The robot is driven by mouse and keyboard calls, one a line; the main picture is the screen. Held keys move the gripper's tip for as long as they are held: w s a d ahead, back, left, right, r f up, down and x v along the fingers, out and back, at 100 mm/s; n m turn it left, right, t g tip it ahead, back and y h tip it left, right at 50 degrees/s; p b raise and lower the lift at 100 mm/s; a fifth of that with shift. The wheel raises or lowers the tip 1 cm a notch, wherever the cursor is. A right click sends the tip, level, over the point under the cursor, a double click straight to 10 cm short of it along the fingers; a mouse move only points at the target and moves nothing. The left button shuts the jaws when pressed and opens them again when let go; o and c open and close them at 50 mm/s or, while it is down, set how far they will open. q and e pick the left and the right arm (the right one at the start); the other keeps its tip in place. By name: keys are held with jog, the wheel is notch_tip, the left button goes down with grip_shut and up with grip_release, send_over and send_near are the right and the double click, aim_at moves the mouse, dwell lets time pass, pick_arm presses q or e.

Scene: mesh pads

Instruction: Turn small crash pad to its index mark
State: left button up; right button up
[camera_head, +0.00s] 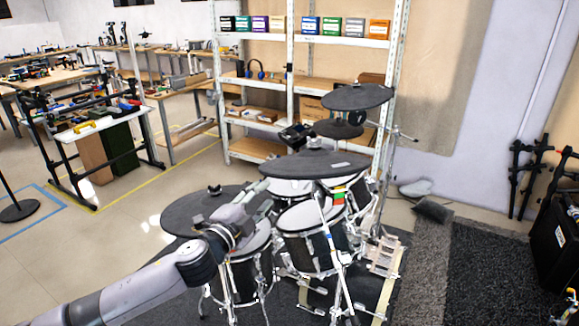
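The drum kit has several dark round mesh cymbal pads. The smallest-looking dark pad (338,129) sits behind the middle, under a higher pad (357,97); I cannot tell for sure which one is the small crash pad. A wide dark pad (310,163) lies in front, with a small pale mark near its right side. Another dark pad (190,212) is at the left, partly hidden by my arm. My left gripper (262,196) reaches up from the lower left to near the left edge of the wide front pad. Its fingers are small and blurred; contact is unclear. My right gripper is out of view.
Drums on chrome stands (308,245) crowd the space below the pads. A small control box (296,134) stands behind them. White shelving (290,80) rises behind the kit. A dark carpet (485,270) lies to the right, with a black case (560,235) at its edge.

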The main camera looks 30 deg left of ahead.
aim_at(290, 167)
pick_arm(q)
jog(key=w+p, duration=0.3)
jog(key=w, duration=1)
jog(key=shift+w+d+p, duration=0.1)
jog(key=shift+w+p, duration=0.25)
jog(key=shift+p, duration=0.05)
jog(key=shift+w, duration=0.8)
jog(key=shift+c, duration=0.3)
grip_shut()
jog(key=shift+f, duration=0.1)
